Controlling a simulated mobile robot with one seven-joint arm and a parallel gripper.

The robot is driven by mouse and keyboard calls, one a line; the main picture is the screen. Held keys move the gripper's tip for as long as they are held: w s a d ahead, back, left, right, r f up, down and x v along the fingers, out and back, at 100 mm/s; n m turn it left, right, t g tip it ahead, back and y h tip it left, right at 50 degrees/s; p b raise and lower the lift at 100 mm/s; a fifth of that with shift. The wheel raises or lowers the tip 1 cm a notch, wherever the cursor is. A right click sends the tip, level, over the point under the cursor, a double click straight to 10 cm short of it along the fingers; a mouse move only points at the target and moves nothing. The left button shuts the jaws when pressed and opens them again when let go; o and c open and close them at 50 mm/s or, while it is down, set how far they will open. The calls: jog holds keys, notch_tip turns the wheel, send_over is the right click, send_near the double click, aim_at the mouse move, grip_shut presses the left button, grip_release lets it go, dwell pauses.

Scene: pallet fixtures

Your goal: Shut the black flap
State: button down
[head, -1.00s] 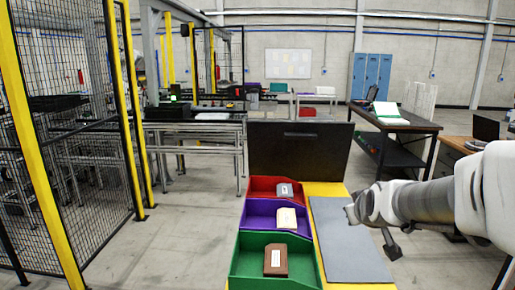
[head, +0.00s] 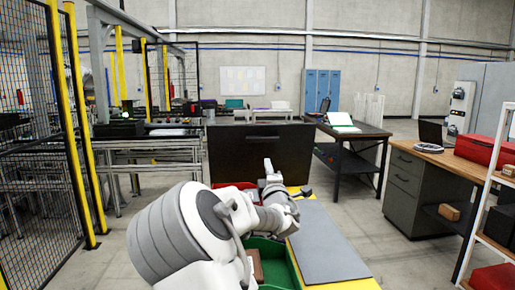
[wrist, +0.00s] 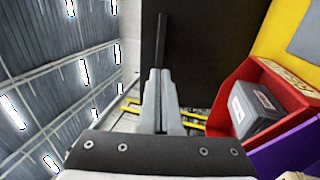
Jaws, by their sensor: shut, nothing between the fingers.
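The black flap (head: 235,155) stands upright behind the red bin (head: 222,186) in the head view. Its dark handle bar (head: 262,138) runs along its upper part. In the wrist view the flap (wrist: 215,50) fills the top middle, and the handle (wrist: 160,40) shows just beyond my fingertips. My gripper (head: 268,163) is in front of the flap's face, below the handle in the head view. In the wrist view my gripper (wrist: 160,74) has its fingers together and empty. I cannot tell whether the tips touch the flap.
The red bin holds a grey box (wrist: 254,107), with a purple bin (wrist: 290,152) beside it. A grey mat (head: 325,245) lies on the yellow top to the right. A dark table (head: 350,133) stands further back, with open floor between.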

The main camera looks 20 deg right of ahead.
aim_at(262, 140)
jog(key=p+x, duration=0.3)
jog(key=x, duration=1)
jog(key=shift+w+d+r, duration=0.1)
jog(key=shift+w+d, duration=0.1)
jog(key=shift+w, duration=0.15)
